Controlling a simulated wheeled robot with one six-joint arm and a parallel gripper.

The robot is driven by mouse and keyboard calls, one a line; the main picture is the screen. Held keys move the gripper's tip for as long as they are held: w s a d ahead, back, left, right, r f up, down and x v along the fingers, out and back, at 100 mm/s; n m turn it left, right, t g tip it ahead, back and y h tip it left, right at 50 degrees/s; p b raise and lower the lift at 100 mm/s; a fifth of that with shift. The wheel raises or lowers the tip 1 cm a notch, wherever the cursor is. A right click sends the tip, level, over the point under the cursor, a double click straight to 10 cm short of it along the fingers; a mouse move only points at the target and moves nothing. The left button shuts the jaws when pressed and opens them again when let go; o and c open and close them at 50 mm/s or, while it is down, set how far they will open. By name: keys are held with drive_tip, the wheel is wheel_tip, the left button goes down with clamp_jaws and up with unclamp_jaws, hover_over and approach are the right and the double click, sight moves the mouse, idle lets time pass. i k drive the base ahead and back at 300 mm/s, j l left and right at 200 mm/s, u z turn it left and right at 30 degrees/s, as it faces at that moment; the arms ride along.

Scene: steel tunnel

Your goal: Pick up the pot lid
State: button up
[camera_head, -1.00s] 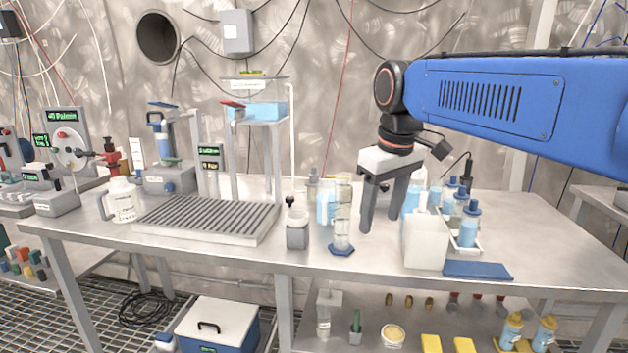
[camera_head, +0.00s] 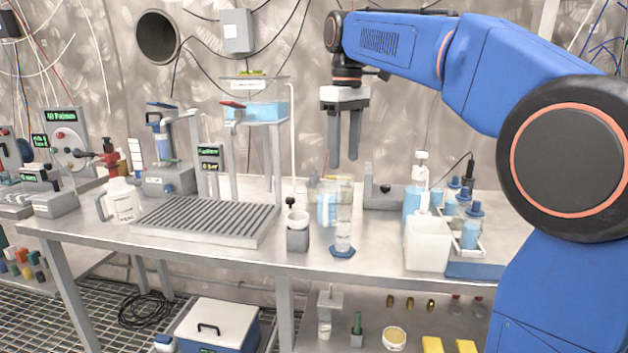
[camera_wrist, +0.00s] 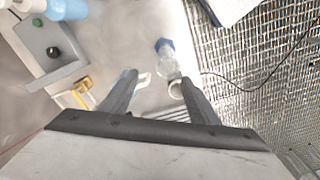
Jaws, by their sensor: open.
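I cannot surely tell any one thing as the pot lid. A small grey pot (camera_head: 297,238) with a pale rim stands at the bench's front, left of the clear cylinder (camera_head: 343,232) on a blue hexagonal base. My gripper (camera_head: 344,162) is open and empty, pointing down above the back middle of the bench. In the wrist view my gripper's fingers (camera_wrist: 158,78) are spread. The cylinder (camera_wrist: 167,60) shows beyond them, with a pale round rim beside the right finger. A grey bracket with a dark knob (camera_head: 385,189) stands at the back.
A ribbed grey tray (camera_head: 205,220) and a white jug (camera_head: 123,202) are on the left. A white container (camera_head: 428,243) and a rack of blue-capped bottles stand on the right. A shelf stand (camera_head: 258,112) rises left of my gripper. A lower shelf holds small items.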

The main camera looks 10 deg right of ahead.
sight(314, 178)
drive_tip(key=i, duration=0.95)
